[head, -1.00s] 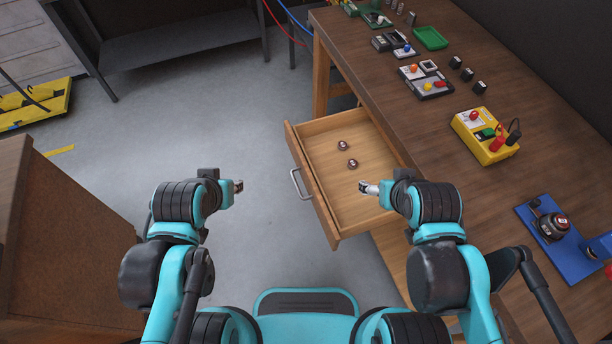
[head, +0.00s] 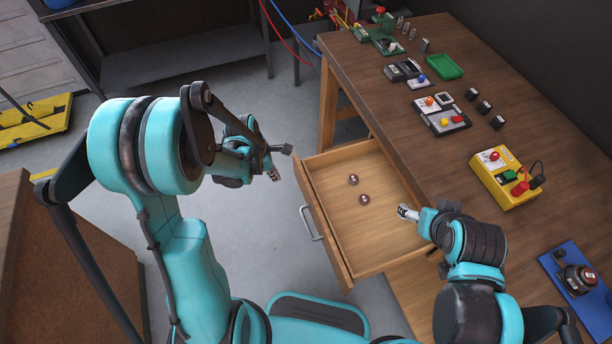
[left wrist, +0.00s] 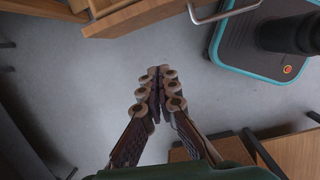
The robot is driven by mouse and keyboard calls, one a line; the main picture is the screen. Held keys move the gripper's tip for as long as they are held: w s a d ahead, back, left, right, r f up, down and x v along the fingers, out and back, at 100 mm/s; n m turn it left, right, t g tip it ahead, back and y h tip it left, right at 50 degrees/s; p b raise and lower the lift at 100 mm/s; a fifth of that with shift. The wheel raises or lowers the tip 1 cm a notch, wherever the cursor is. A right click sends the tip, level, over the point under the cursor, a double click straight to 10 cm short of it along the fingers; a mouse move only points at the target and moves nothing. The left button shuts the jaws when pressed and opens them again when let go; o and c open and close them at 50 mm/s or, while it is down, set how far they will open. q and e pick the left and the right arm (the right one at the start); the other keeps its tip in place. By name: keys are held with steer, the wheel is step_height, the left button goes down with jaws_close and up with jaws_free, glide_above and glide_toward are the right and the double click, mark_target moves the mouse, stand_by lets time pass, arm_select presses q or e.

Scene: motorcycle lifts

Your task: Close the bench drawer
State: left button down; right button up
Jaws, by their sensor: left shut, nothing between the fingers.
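The bench top (head: 420,150) carries a yellow box (head: 504,178), a green tray (head: 444,67), a blue plate (head: 577,275) and small switch units. A brown cabinet (head: 40,260) stands at the left. Grey floor (head: 265,240) is clear in front of the drawer.

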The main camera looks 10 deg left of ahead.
arm_select(q)
steer(key=w+d+f+b, duration=0.2)
steer(key=f, duration=0.3)
steer(key=w+d+f+n+b, duration=0.1)
steer(key=w+d+f+b, duration=0.1)
steer(key=f, duration=0.4)
steer(key=shift+w+d+f, duration=0.2)
steer(key=shift+d+f, duration=0.05)
steer(key=shift+d, duration=0.55)
steer(key=b, duration=0.2)
glide_above(347, 178)
steer(key=shift+s, duration=0.1)
